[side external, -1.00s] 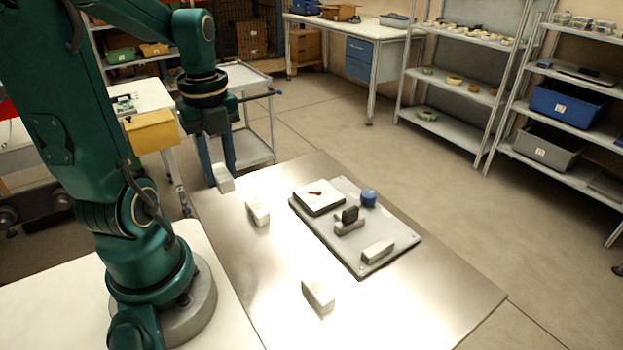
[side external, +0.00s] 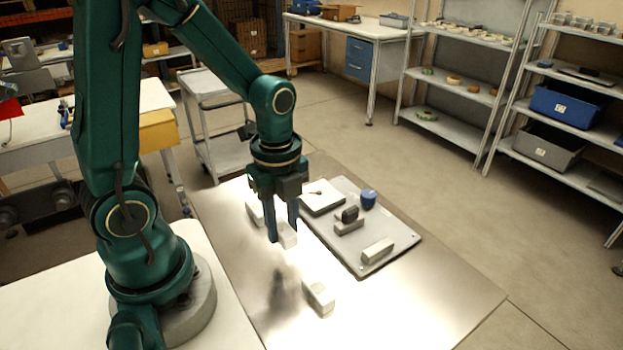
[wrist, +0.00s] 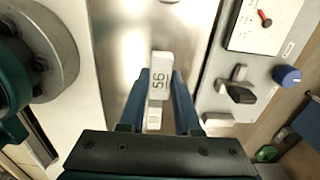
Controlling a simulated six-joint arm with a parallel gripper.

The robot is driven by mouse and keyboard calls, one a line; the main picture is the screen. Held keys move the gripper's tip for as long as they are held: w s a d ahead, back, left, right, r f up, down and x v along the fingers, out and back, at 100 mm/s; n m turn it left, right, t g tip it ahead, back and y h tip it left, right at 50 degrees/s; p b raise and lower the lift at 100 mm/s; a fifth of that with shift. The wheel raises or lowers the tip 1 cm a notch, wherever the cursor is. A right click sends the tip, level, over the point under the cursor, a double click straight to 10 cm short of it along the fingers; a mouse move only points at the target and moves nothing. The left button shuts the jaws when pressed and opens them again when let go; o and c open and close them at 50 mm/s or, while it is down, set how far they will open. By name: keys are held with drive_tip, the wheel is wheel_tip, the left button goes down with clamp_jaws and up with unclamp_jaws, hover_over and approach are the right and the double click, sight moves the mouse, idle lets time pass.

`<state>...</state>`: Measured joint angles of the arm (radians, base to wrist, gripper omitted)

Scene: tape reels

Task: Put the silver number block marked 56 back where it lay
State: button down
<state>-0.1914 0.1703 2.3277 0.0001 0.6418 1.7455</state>
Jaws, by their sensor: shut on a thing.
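The silver number block marked 56 (wrist: 157,85) is between the two blue fingers of my gripper (side external: 282,233), which is shut on it. In the side external view the held block (side external: 289,236) hangs above the steel table (side external: 380,315), left of the grey board. It looks roughly upright in the wrist view, with its number readable. Part of it is hidden by the fingers (wrist: 160,92).
Another block (side external: 319,296) lies on the table in front, and one (side external: 254,212) behind is partly hidden by my gripper. The grey board (side external: 345,255) carries a white dial panel (side external: 322,200), blue knob (side external: 368,198), dark switch (side external: 350,214) and a block (side external: 378,251).

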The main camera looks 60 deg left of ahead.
sight(283, 241)
drive_tip(key=shift+f, duration=1.9)
drive_tip(key=shift+f, duration=0.15)
drive_tip(key=c, duration=0.6)
unclamp_jaws()
